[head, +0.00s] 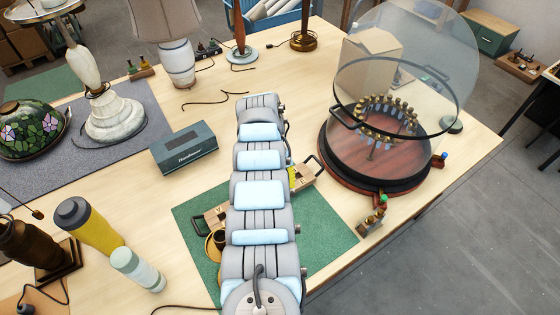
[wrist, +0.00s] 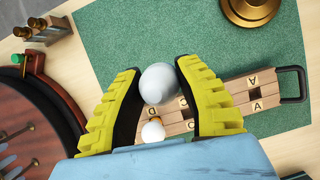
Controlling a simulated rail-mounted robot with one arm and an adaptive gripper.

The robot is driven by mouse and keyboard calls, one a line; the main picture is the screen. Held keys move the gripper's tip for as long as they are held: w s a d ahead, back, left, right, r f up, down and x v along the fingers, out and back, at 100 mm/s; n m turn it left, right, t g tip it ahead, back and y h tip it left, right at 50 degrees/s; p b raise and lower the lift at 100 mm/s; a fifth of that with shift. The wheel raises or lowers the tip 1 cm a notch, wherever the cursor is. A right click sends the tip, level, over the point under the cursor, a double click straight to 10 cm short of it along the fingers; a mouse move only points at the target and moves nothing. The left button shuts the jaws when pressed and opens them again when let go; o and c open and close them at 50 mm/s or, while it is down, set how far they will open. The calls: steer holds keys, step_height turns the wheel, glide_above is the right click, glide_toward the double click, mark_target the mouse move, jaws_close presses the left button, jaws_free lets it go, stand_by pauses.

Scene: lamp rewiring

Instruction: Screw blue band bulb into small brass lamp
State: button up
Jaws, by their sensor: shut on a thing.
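My gripper (wrist: 160,70) has yellow ribbed fingers and is shut on a white round bulb (wrist: 158,86) in the wrist view. No blue band shows on it; its lower part is hidden. In the head view my arm hides most of the gripper. A round brass base (wrist: 250,8), seemingly the small brass lamp, stands on the green mat at the top right of the wrist view, apart from the held bulb. Its edge also shows left of my arm in the head view (head: 212,247). Its socket is not clear.
A lettered wooden rack (wrist: 235,92) with a dark handle lies under the gripper; a second white bulb (wrist: 152,132) sits at it. A glass-domed round case (head: 330,155) stands right of the green mat (head: 325,235). Yellow (head: 90,228) and pale (head: 137,270) bottles stand left.

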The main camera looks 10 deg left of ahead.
steer(key=shift+d+r, duration=0.1)
steer(key=shift+d, duration=0.25)
steer(key=shift+d+m, duration=0.2)
steer(key=shift+m, duration=0.1)
steer(key=shift+d+r, duration=0.1)
steer(key=shift+d, duration=0.2)
steer(key=shift+d+m+y, duration=0.3)
steer(key=shift+d+m, duration=0.1)
steer(key=shift+d, duration=0.05)
steer(key=shift+d, duration=0.2)
steer(key=shift+d+r+m+g, duration=0.15)
steer(key=shift+d+m+g, duration=0.15)
steer(key=shift+d+m, duration=0.7)
steer(key=shift+s+d+y, duration=0.15)
steer(key=shift+d+y, duration=0.15)
steer(key=shift+d, duration=0.35)
